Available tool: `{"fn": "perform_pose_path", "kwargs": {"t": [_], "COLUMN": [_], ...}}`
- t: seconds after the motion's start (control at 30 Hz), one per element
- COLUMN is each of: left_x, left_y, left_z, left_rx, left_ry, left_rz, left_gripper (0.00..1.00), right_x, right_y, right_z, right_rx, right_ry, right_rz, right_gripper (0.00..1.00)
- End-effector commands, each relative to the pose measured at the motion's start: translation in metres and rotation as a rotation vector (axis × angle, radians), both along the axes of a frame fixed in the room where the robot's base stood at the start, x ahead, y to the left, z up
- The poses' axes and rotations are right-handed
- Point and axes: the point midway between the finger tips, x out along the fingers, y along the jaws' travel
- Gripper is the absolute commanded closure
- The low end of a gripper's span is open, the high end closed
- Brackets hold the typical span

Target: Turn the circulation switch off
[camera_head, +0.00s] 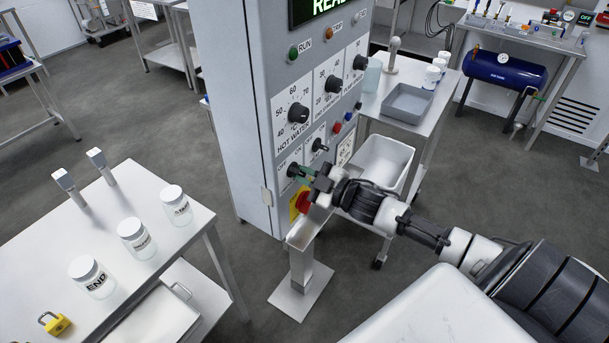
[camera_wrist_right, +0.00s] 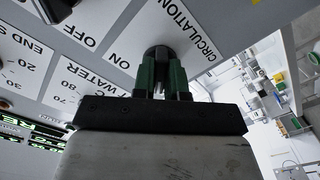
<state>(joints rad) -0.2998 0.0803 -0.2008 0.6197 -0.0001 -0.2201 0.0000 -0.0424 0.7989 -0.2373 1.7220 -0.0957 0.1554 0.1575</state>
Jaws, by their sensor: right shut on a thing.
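The circulation switch (camera_wrist_right: 158,55) is a dark round knob on the grey control panel. The wrist view shows it beside the printed word CIRCULATION, with ON and OFF marked nearby. My right gripper (camera_wrist_right: 163,80) has its two green fingers around the knob, shut on it. In the head view my right gripper (camera_head: 302,174) reaches the lower left of the panel, and the switch (camera_head: 293,170) is partly hidden by the fingers. Which way the knob points cannot be told. My left gripper is not in view.
A second black switch (camera_head: 318,146) sits up and right of it. A red emergency knob on yellow (camera_head: 301,203) lies just below my gripper. Dials (camera_head: 298,112) are above. A white bin (camera_head: 382,163) stands to the right and a table (camera_head: 190,250) with jars to the left.

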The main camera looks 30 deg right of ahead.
Motion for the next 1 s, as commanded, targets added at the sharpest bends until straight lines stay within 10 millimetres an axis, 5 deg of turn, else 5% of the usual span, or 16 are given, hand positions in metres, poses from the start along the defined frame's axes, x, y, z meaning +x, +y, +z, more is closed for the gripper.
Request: {"fn": "perform_pose_path", "kwargs": {"t": [0.77,0.8,1.0], "left_x": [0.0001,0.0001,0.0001], "left_y": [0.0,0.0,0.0], "left_z": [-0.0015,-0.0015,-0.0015], "left_rx": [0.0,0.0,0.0], "left_ry": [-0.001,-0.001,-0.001], "left_rz": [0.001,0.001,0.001], "left_gripper": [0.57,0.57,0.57], "right_x": [-0.0001,-0.0001,-0.0001], "right_y": [-0.0001,-0.0001,-0.0001], "right_z": [0.0001,0.0001,0.0001], "right_rx": [-0.102,-0.103,-0.102], "right_ry": [-0.043,-0.043,-0.041], "right_rz": [0.001,0.001,0.001], "right_gripper": [1.0,0.86,0.62]}}
